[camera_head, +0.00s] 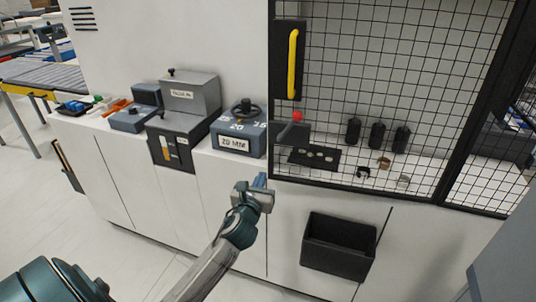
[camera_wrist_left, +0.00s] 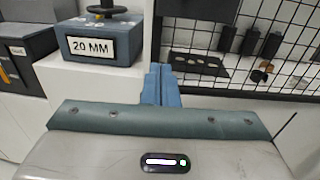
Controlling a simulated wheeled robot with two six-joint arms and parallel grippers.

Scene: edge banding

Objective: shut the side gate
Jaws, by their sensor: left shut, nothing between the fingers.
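The side gate is a black-framed wire mesh panel (camera_head: 355,60) with a yellow upright handle (camera_head: 293,63) near its left edge. It stands in front of the shelf at the right of the head view, and its mesh also shows in the left wrist view (camera_wrist_left: 285,20). I cannot tell whether it is fully closed. My left gripper (camera_head: 260,181) is shut and empty, near the gate's lower left corner in the picture. Its blue fingers are together in the left wrist view (camera_wrist_left: 160,85). Contact with the frame cannot be told. My right gripper is not in view.
A blue block labelled 20 MM (camera_head: 238,130) with a knob sits left of the gate. A grey machine box (camera_head: 188,100) stands further left. A black bin (camera_head: 338,245) hangs below.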

